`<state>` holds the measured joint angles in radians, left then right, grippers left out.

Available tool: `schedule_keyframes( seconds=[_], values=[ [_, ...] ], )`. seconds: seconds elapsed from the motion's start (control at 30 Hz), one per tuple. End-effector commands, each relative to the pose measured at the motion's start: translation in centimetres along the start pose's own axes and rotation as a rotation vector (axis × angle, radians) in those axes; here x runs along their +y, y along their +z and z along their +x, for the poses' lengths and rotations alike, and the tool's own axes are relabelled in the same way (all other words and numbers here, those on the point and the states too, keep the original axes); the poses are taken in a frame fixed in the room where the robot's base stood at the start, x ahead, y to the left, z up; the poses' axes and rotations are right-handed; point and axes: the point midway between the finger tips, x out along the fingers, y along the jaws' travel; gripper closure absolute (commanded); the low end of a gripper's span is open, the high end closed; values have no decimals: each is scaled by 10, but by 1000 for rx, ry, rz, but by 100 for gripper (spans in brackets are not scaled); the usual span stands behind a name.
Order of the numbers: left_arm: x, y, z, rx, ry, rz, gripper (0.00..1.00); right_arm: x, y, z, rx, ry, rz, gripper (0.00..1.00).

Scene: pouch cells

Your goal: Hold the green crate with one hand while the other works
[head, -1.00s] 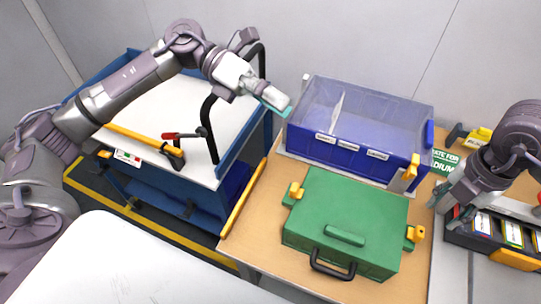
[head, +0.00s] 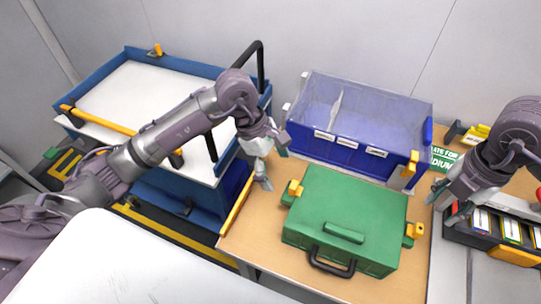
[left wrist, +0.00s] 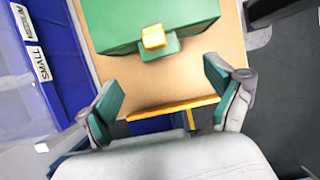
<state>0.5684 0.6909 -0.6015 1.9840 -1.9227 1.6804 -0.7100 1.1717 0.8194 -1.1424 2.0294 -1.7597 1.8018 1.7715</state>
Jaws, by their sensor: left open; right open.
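The green crate (head: 345,220) sits shut on the wooden table, with a black front handle and yellow latches at its left and right ends. My left gripper (head: 273,168) is open and empty, above the table just left of the crate. In the left wrist view the open fingers (left wrist: 165,95) point toward the crate's end (left wrist: 150,22) and its yellow latch (left wrist: 153,37), with a gap between. My right gripper (head: 447,200) is open at the right, near the black rack, apart from the crate.
A blue bin with a clear lid (head: 362,115) stands behind the crate. A blue cart with a white top (head: 150,98) is at the left. A black rack with colored cards (head: 490,228) is at the right. A white surface (head: 130,260) fills the front left.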

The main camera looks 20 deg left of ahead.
Motion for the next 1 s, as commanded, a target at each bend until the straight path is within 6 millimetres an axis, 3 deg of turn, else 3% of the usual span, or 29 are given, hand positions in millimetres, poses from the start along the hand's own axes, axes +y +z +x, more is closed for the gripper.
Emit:
schedule_keyframes(
  seconds=[0.3,0.5,0.93,1.0],
  values=[
    [-1,1,63,-3,-5,-2,8,0,0,0,0,0,0,58],
    [-1,1,88,-3,-3,-2,8,0,0,0,0,0,0,58],
    [0,0,96,-2,-1,-1,8,0,0,0,0,0,0,58],
    [0,0,96,-2,-1,-1,20,0,0,0,0,0,0,58]
  ],
)
